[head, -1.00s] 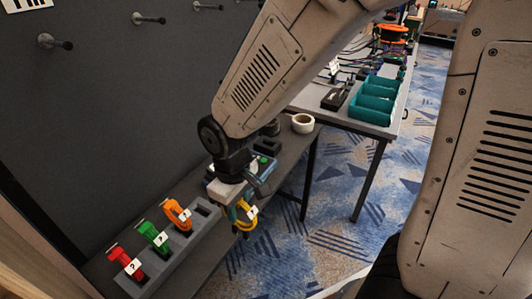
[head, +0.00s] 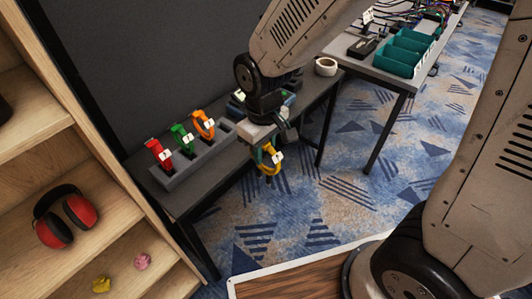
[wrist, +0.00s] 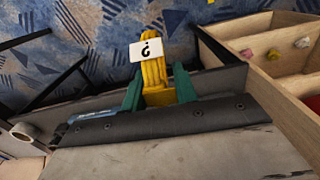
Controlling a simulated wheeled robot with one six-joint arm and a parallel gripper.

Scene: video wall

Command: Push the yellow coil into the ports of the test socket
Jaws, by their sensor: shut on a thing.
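The yellow coil (head: 271,162) is a looped cable bundle with a white tag. It hangs below my gripper (head: 264,149), in the air in front of the dark table. In the wrist view the yellow coil (wrist: 155,74) stands between the two green fingers of my gripper (wrist: 158,84), which are shut on it. Its tag shows a question mark, and its lower end is partly hidden between the fingers. I cannot clearly make out the test socket in any view.
A grey rack (head: 188,168) on the dark table holds red (head: 160,155), green (head: 183,141) and orange (head: 203,124) coils; its right end looks empty. A wooden shelf (head: 110,180) with red earmuffs (head: 66,216) stands at left. White tape (head: 326,66) and teal bins (head: 403,52) lie beyond.

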